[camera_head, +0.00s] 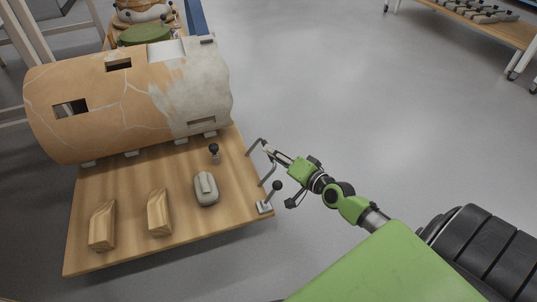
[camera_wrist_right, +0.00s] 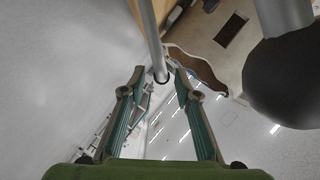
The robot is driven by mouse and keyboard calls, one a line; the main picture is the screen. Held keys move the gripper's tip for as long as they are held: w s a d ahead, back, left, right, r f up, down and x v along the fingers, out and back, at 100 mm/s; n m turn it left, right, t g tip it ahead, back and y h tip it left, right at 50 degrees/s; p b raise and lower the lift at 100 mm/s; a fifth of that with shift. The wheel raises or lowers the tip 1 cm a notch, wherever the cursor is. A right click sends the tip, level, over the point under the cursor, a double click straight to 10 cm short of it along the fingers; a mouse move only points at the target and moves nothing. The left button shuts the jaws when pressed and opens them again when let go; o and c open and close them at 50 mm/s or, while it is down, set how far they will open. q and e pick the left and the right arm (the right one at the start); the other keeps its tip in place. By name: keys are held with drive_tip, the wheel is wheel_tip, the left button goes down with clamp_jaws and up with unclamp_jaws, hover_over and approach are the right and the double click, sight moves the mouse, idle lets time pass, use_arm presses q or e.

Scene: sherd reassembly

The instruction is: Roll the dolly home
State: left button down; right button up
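The dolly (camera_head: 130,249) is a wooden platform at the left of the head view. A large cracked terracotta vessel, partly grey-white (camera_head: 95,95), lies on its side on it. A metal bar handle (camera_head: 254,147) stands at the dolly's right edge. My right gripper (camera_head: 271,152) is at this handle. In the right wrist view my right gripper (camera_wrist_right: 159,74) has its fingers apart, with a metal bar (camera_wrist_right: 150,35) between them and gaps on both sides. A black-knobbed lever (camera_head: 277,186) stands at the dolly's near right corner. My left gripper is out of view.
Two wooden wedges (camera_head: 103,226) (camera_head: 159,213) and a grey block (camera_head: 206,189) lie on the platform. Another black-knobbed lever (camera_head: 214,149) stands near the vessel. A table with dark pieces (camera_head: 470,18) is at the back right. The grey floor (camera_head: 350,90) between is clear.

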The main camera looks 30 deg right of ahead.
drive_tip(key=shift+b+x, duration=0.4)
drive_tip(key=shift+x, duration=1.25)
